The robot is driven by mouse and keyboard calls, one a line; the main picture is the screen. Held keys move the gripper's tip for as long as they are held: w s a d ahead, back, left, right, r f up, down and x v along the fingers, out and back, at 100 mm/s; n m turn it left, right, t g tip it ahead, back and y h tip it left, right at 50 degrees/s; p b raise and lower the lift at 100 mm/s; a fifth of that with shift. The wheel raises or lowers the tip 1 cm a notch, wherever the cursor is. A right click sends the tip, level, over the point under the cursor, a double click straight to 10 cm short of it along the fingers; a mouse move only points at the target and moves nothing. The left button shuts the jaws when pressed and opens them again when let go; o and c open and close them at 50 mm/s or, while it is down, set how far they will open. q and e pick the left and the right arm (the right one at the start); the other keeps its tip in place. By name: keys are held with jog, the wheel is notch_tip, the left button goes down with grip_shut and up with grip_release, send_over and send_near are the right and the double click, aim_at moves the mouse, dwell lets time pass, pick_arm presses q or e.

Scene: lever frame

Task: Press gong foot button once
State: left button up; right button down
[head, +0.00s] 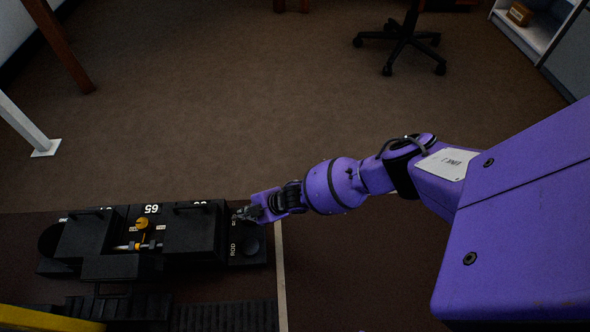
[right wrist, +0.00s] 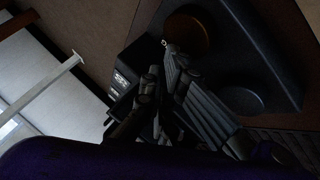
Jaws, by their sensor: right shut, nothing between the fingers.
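The black lever frame (head: 192,266) lies at the lower left of the head view. On its right end panel is a round dark button (head: 251,246) beside small white lettering. In the right wrist view I see two round buttons on a dark panel, a brownish one (right wrist: 187,34) and a black one (right wrist: 242,100). I cannot tell from the lettering which is the gong button. My right gripper (head: 241,214) is shut and empty at the upper part of this panel. Its fingertips (right wrist: 168,48) appear close to the brownish button; contact cannot be told. My left gripper is out of view.
Black blocks and a small yellow part (head: 142,224) stand on the frame left of my gripper. Dark ribbed plates (head: 225,316) lie along the bottom edge. A white post (head: 28,128) stands at left. An office chair (head: 403,42) is far back; the brown floor between is clear.

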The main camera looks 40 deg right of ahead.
jog(key=shift+w+a+r, duration=0.1)
jog(key=shift+w+r, duration=0.1)
jog(key=shift+r, duration=0.05)
notch_tip(320, 180, up, 5)
jog(key=p, duration=0.4)
jog(key=shift+f, duration=0.15)
dwell(0.4)
jog(key=shift+s, duration=0.1)
